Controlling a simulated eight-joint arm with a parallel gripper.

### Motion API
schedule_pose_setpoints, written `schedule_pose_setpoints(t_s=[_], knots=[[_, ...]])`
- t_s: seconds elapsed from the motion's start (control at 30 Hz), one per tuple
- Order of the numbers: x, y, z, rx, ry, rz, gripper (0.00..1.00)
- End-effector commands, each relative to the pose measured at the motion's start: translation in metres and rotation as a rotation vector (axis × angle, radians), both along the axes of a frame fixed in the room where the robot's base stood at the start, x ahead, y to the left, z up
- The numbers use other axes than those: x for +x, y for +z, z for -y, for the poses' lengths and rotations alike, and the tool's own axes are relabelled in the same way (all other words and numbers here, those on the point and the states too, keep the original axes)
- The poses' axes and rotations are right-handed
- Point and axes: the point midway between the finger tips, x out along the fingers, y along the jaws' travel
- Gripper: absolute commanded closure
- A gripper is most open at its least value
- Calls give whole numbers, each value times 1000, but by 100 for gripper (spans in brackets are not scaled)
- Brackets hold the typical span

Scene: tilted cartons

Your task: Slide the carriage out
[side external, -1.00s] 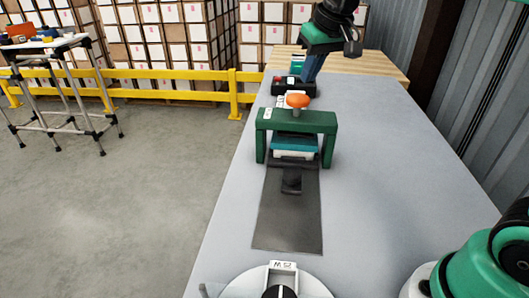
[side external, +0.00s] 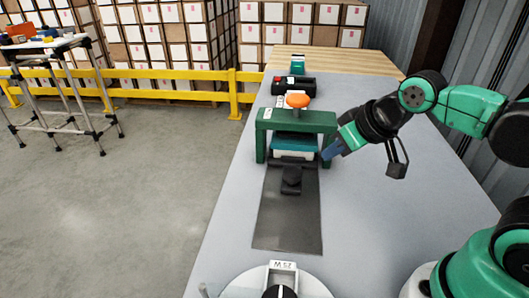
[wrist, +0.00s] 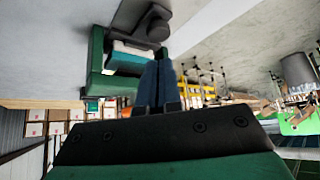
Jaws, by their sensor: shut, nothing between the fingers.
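The carriage (side external: 293,160) is a dark sled with a round black knob (side external: 291,174) at its front. It carries a teal and white block (side external: 293,145) and sits under a green arch (side external: 262,124) with an orange knob on top. My gripper (side external: 327,154) is shut and empty, its blue fingers close to the arch's right leg, beside the carriage. Whether they touch is unclear. In the wrist view my shut fingers (wrist: 157,68) point toward the carriage's side; the black knob (wrist: 153,26) and the green arch (wrist: 97,62) show beyond them.
A dark flat track (side external: 287,222) runs from the arch toward the near edge, its front part bare. A black box (side external: 297,87) stands behind the arch. A white round device (side external: 268,284) stands at the near edge. The grey table right of the track is free.

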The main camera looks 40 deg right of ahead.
Motion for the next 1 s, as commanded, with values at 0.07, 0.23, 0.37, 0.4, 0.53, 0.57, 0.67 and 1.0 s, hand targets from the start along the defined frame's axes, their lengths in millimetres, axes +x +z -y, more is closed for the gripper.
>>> schedule_pose_setpoints(t_s=[0.07, 0.23, 0.37, 0.4, 0.53, 0.57, 0.67, 1.0], knots=[[0, 0, 0, 0, 0, 0, 100], [0, 0, 0, 0, 0, 0, 100], [0, 0, 0, 0, 0, -1, 100], [0, 0, 0, 0, 0, -1, 100], [0, 0, 0, 1, -1, -1, 86], [1, 0, 0, 2, -2, -4, 77], [5, 3, 0, 13, -20, -30, 49], [54, -2, 3, 122, -257, -335, 15]])
